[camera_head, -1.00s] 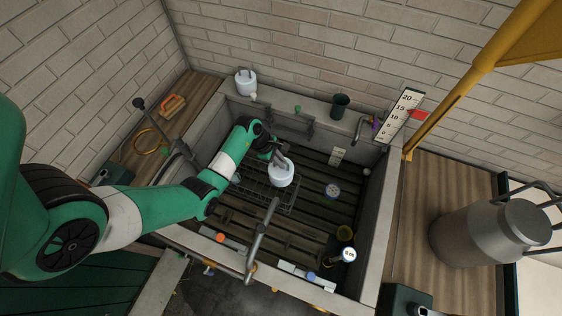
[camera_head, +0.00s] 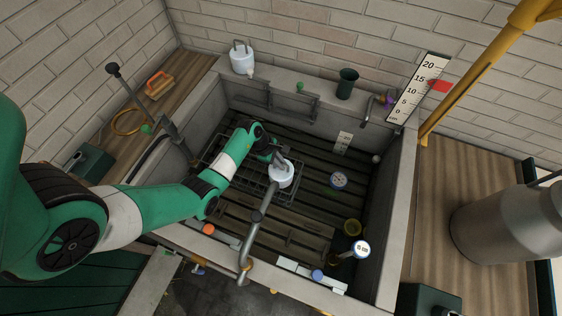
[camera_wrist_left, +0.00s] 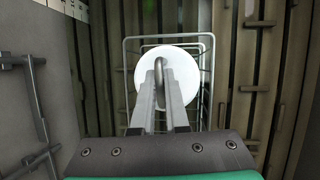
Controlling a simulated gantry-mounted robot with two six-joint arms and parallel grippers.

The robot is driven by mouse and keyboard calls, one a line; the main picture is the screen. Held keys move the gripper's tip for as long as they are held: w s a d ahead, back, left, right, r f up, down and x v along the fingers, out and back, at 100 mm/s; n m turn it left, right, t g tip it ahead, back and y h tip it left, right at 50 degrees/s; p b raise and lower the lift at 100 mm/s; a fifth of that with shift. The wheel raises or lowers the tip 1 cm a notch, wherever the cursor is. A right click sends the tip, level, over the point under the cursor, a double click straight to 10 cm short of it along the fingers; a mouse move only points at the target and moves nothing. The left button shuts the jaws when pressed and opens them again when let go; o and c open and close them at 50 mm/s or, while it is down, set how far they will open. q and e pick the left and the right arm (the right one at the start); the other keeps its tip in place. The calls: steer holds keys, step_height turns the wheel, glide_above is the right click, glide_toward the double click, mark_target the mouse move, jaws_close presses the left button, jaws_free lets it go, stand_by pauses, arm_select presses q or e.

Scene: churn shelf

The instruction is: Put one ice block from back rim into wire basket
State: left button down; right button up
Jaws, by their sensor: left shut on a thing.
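A white round ice block (camera_head: 281,178) with a grey loop handle is held by my left gripper (camera_head: 281,156). In the left wrist view, the gripper (camera_wrist_left: 161,75) is shut on the handle, with the white block (camera_wrist_left: 190,72) beneath. The wire basket (camera_head: 214,150) is in the stone trough, behind and partly hidden by my arm and the block. In the left wrist view, its wire rim (camera_wrist_left: 207,50) shows around the block; I cannot tell whether the block touches it. Another white block (camera_head: 242,62) stands on the back rim at the left. My right gripper is not in view.
A metal pipe (camera_head: 258,218) crosses the front of the trough near the block. A dark green cup (camera_head: 347,83) and an upright scale (camera_head: 420,88) stand at the back.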

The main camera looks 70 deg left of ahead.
arm_select(q)
step_height(320, 180, down, 6)
steer(key=b, duration=0.4)
steer(key=shift+f, duration=0.25)
steer(key=shift+c, duration=1.4)
jaws_free()
step_height(320, 180, up, 12)
steer(key=p, duration=1.2)
stand_by(0.5)
